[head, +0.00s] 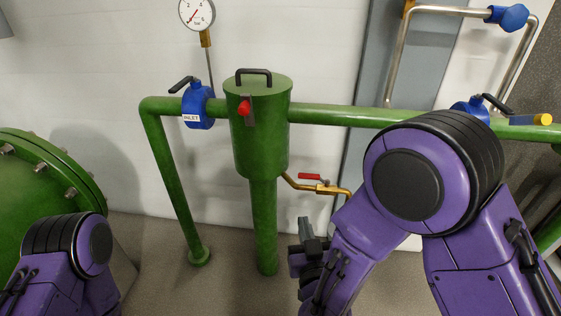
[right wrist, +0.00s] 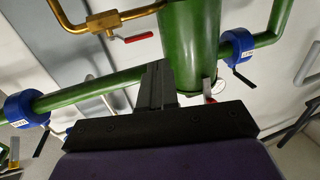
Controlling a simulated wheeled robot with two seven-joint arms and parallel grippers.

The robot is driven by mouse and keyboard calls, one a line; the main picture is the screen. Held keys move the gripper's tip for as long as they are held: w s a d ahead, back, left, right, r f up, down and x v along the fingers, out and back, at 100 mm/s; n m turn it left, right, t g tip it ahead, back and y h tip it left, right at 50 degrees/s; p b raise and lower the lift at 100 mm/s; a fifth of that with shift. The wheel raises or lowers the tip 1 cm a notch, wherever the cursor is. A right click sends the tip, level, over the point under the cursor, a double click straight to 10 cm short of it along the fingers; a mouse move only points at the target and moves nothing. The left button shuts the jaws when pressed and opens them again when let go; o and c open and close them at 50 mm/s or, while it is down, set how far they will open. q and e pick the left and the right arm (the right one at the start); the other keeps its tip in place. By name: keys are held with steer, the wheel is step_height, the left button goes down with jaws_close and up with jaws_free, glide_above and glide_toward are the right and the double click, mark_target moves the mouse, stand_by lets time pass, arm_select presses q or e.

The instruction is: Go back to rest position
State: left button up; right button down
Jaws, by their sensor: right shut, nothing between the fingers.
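My right gripper (head: 305,232) is low in front of the green pipework, just right of the green vessel's lower stem in the head view. In the right wrist view its dark fingers (right wrist: 157,85) are together with nothing between them. My right arm is bent and covers much of the right side of the head view. My left arm shows only as a purple and black joint at the lower left. My left gripper is out of view.
A green vessel (head: 258,130) with a black-handled lid stands on a pipe. Blue valves (head: 197,106) sit on the horizontal pipe. A brass drain with a red lever (head: 309,177) is close above my right gripper. A large green flanged tank (head: 40,190) is at left.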

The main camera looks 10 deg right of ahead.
steer(key=s+d+f+m+g, duration=0.2)
steer(key=s+d+f+g, duration=0.25)
steer(key=f, duration=0.45)
steer(key=s+d+f+m+g, duration=0.3)
steer(key=d+f+g, duration=0.15)
steer(key=f, duration=0.45)
steer(key=s+d+f+m+g+h, duration=0.1)
steer(key=s+d+f+g, duration=0.3)
steer(key=s, duration=0.6)
steer(key=s+d+f+m+g+h, duration=0.1)
steer(key=s+d+f+g+h, duration=0.1)
steer(key=s+d+f, duration=0.55)
step_height(320, 180, up, 16)
steer(key=s+a+p, duration=0.1)
steer(key=p, duration=1.3)
steer(key=shift+a+p, duration=0.3)
steer(key=shift+a, duration=0.05)
